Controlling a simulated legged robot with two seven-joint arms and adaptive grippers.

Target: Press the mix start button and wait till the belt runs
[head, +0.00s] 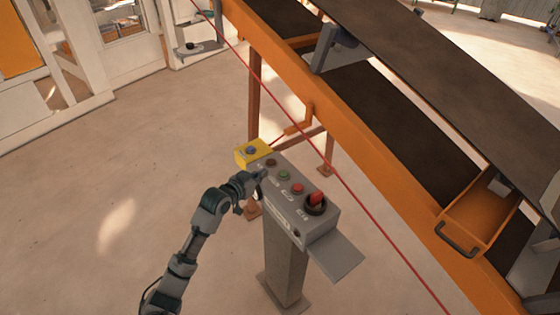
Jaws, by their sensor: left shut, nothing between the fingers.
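A grey control box (322,221) stands on a grey post, its top sloping down to the right. On its top are a dark red button (270,162), a green button (284,175), a red button (297,188) and a large red rotary switch (316,199). A yellow box with a dark blue button (251,151) sits at its far left end. The labels are too small to read, so I cannot tell which is mix start. My left gripper (262,177) is shut and empty at the box's left edge, near the dark red and green buttons; I cannot tell whether it touches. My right gripper is out of view.
A dark conveyor belt (385,125) on an orange frame (345,130) runs behind the box. A red cord (372,214) stretches along the frame. A grey flap (337,256) juts from the box's right side. The floor (90,200) at left is clear.

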